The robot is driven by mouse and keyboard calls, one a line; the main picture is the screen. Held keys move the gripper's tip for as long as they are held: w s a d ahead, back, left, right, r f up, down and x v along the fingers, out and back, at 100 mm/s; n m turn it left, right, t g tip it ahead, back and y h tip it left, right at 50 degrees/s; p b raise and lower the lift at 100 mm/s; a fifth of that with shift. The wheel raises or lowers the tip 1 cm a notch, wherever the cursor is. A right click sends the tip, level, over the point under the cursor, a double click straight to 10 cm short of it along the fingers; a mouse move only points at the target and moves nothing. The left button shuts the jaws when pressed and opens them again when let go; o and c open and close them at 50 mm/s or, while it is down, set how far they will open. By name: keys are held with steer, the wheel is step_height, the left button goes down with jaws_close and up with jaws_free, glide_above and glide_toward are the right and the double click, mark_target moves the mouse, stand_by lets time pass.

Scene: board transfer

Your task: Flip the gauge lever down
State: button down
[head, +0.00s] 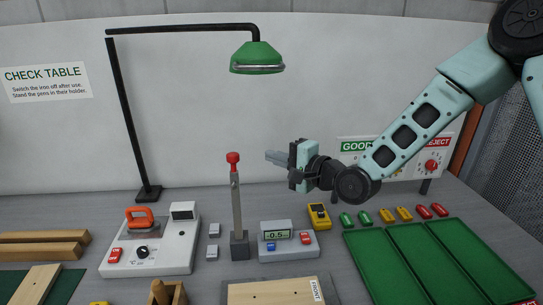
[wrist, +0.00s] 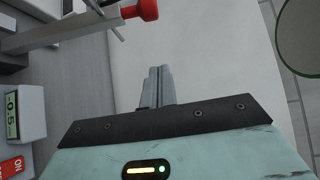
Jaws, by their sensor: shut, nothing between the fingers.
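The gauge lever (head: 236,205) is a grey bar with a red knob (head: 233,158) on top. It stands upright on a dark base, left of the gauge box (head: 288,241), whose display appears to read -0.5. In the wrist view the lever (wrist: 75,30) lies across the upper left, with its red knob (wrist: 148,9) at the top. My gripper (head: 272,156) is shut and empty, its fingers pointing left at about knob height. In the head view a gap shows between fingertips and knob. The shut fingers (wrist: 157,88) also show in the wrist view.
A green lamp (head: 257,56) hangs above on a black post. Green trays (head: 385,265) fill the right. A wooden board (head: 275,293) lies in front.

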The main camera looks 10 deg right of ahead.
steer(key=w+a+p, duration=0.2)
steer(key=a+p, duration=0.3)
steer(key=a, duration=0.2)
steer(key=shift+f, duration=0.15)
steer(key=shift+b, duration=0.4)
